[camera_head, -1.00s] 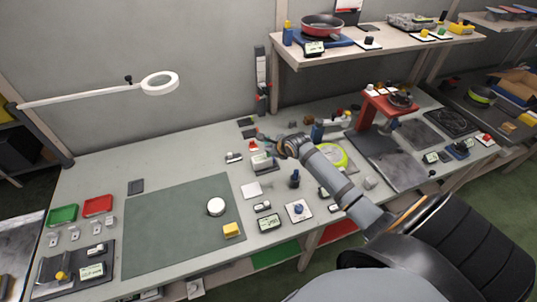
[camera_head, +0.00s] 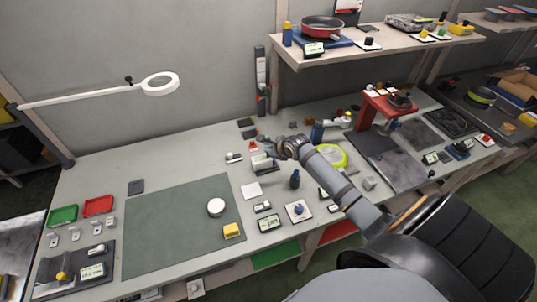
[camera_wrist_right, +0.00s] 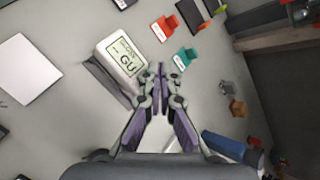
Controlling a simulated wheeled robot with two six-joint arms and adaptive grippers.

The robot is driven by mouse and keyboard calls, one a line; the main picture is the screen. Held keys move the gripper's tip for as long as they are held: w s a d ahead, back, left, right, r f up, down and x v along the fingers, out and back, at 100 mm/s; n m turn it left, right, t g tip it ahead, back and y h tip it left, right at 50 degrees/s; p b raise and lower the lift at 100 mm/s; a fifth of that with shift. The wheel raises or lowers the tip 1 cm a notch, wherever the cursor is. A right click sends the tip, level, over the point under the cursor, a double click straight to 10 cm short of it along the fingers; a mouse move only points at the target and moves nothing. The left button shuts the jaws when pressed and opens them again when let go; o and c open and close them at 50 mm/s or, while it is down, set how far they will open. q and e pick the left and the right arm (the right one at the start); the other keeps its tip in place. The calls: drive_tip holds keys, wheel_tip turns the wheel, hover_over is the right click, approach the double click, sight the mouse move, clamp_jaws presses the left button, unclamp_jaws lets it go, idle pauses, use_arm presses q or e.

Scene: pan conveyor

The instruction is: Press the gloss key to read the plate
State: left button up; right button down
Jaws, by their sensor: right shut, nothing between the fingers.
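The gloss meter (camera_wrist_right: 122,58) is a white box with a dark-edged screen reading "GU", seen in the right wrist view. It also shows in the head view (camera_head: 261,165), partly behind my right arm. My right gripper (camera_wrist_right: 160,72) is shut and empty, with its fingertips at the right end of the meter. I cannot tell whether they touch it. The gloss key is not clearly visible; the fingers may hide it. A white plate (camera_wrist_right: 28,68) lies flat to the left of the meter, also in the head view (camera_head: 252,190). My left gripper is not in view.
An orange-red tag (camera_wrist_right: 162,28) and a teal tag (camera_wrist_right: 184,58) stand close to the right of the meter. A blue cylinder (camera_wrist_right: 225,145) lies at lower right. A green mat (camera_head: 170,225) covers the bench's left part.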

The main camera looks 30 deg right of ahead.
drive_tip(key=shift+f, duration=0.25)
drive_tip(key=shift+f, duration=0.55)
idle(0.6)
drive_tip(key=shift+r, duration=0.1)
drive_tip(key=shift+r+p, duration=0.85)
drive_tip(key=shift+p, duration=0.65)
wheel_tip(320, 180, up, 5)
drive_tip(key=p, duration=0.6)
drive_tip(key=shift+r+p, duration=0.15)
drive_tip(key=shift+p, duration=0.25)
